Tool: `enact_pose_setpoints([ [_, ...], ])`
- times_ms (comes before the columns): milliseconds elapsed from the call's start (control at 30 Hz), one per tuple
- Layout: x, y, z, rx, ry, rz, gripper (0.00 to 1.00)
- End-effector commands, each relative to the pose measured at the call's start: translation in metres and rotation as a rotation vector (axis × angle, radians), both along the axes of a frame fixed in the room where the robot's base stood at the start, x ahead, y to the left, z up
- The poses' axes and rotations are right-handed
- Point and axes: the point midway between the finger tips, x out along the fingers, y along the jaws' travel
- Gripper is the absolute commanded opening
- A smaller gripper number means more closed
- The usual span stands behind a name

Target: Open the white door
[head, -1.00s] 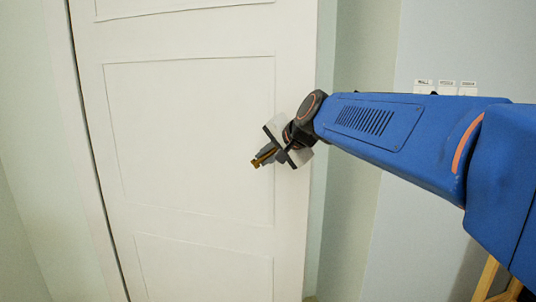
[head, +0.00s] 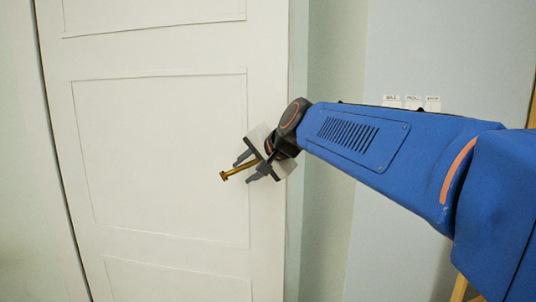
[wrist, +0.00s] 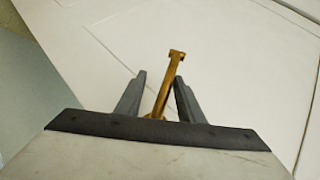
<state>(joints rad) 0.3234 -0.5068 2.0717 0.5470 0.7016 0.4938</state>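The white door (head: 160,150) with raised panel lines fills the left and middle of the head view; its surface (wrist: 215,45) also fills much of the wrist view. A brass lever handle (head: 238,170) is near the door's right edge. My gripper (head: 246,166) is at the handle, with one finger on each side of it. In the wrist view, the handle (wrist: 170,85) passes between the two dark fingers and sticks out past their tips. The fingers are spread, with a clear gap on the left and a smaller one on the right. The handle's base is partly hidden.
A pale wall (head: 400,60) with several small labelled switches (head: 412,102) is right of the door. A wooden leg or frame (head: 458,288) shows at the lower right, below my arm. A dark gap runs down the door's left edge.

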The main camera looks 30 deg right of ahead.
Motion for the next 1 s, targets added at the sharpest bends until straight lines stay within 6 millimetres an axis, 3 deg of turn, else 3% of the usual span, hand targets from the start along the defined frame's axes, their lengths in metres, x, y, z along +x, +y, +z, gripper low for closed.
enact_pose_setpoints([
  [200, -0.037, -0.005, 0.025, -0.002, -0.003, -0.005, 0.30],
  [467, -0.072, -0.007, 0.048, -0.003, -0.004, -0.005, 0.30],
  [1000, -0.113, -0.011, 0.075, 0.000, -0.003, -0.003, 0.30],
])
